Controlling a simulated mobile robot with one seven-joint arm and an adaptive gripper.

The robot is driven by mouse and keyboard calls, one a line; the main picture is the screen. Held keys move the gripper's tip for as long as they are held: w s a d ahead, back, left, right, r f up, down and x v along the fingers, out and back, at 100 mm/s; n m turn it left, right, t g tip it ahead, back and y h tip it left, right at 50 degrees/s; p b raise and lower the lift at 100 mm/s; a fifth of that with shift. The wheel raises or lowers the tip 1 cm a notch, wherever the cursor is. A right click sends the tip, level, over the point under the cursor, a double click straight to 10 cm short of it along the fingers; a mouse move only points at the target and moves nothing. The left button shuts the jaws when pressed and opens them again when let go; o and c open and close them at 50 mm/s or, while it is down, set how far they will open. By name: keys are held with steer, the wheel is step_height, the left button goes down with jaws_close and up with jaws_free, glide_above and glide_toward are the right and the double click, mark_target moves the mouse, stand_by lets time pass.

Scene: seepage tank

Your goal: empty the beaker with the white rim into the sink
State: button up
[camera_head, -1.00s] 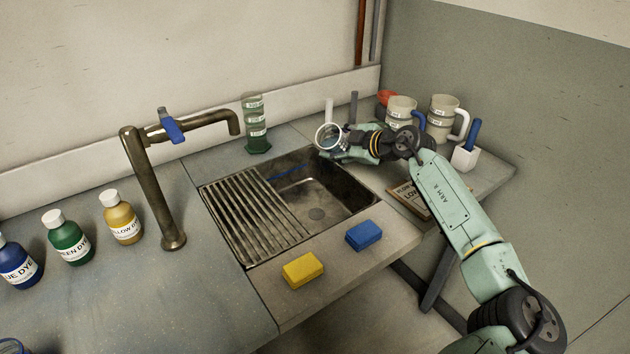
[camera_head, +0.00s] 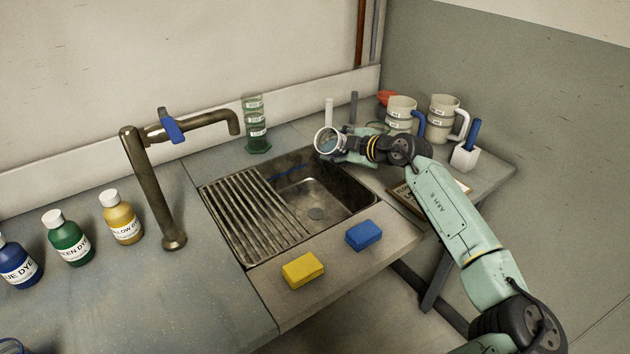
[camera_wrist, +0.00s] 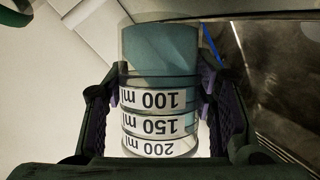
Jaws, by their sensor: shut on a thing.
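The white-rimmed beaker (camera_head: 327,140) is in my gripper (camera_head: 343,150), over the back right of the sink (camera_head: 347,205). It is clear and strongly tilted, with its open mouth towards the head camera. In the wrist view, the beaker (camera_wrist: 160,98) sits between both finger pads, and its 100, 150 and 200 ml labels read upside down. A blue-teal tint shows at its far end; I cannot tell how much liquid is inside. A thin blue streak (camera_head: 288,172) lies along the sink's back part.
A tap (camera_head: 150,180) stands left of the sink and a green graduated cylinder (camera_head: 256,125) behind it. Yellow (camera_head: 302,270) and blue (camera_head: 363,235) sponges lie in front. Handled jugs (camera_head: 402,113) stand at the right. Dye bottles (camera_head: 68,238) stand at the left.

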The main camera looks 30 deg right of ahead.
steer(key=shift+f+n, duration=0.1)
steer(key=shift+n, duration=0.2)
steer(key=shift+r+n+t+h, duration=0.4)
steer(key=shift+r+n+h, duration=0.1)
steer(key=shift+n, duration=0.1)
stand_by(1.3)
steer(key=shift+f+n+t+h, duration=0.3)
steer(key=shift+f+n+h, duration=0.1)
steer(key=shift+n, duration=0.2)
stand_by(1.1)
steer(key=shift+s+a+f+n+t, duration=0.25)
steer(key=shift+s+a+n+t, duration=0.05)
steer(key=shift+a+n, duration=0.35)
stand_by(1.0)
steer(key=shift+s+a+r+n+t+h, duration=0.15)
steer(key=shift+r+n+t+h, duration=0.15)
steer(key=shift+r+n+h, duration=0.2)
stand_by(0.9)
steer(key=shift+a+f+n, duration=0.15)
steer(key=shift+f+n, duration=0.1)
steer(key=shift+n, duration=0.2)
stand_by(0.4)
